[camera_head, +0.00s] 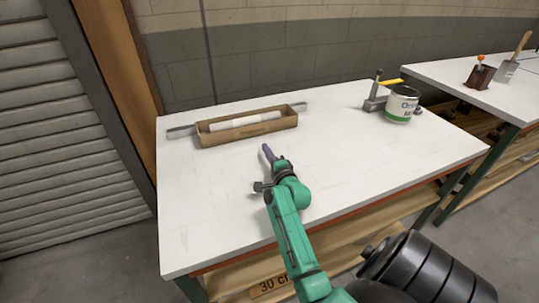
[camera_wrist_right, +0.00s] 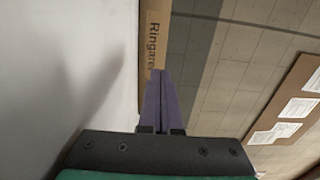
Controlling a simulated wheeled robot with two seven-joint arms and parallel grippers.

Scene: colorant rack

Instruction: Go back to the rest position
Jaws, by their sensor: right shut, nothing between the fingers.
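My right gripper (camera_head: 266,149) comes in from the bottom of the head view on a green arm. Its purple fingers are above the white table (camera_head: 200,220), in front of a long cardboard box. In the right wrist view the gripper's purple fingers (camera_wrist_right: 161,85) are together with nothing between them. The box's printed side (camera_wrist_right: 154,40) shows beyond the fingertips there. My left gripper is in neither view.
An open cardboard box (camera_head: 247,134) with a white roll (camera_head: 243,121) lies at the table's back. A paint can (camera_head: 402,104) and a metal tool (camera_head: 375,101) stand at the back right. A second table (camera_head: 450,75) is further right. The table's left and front areas are clear.

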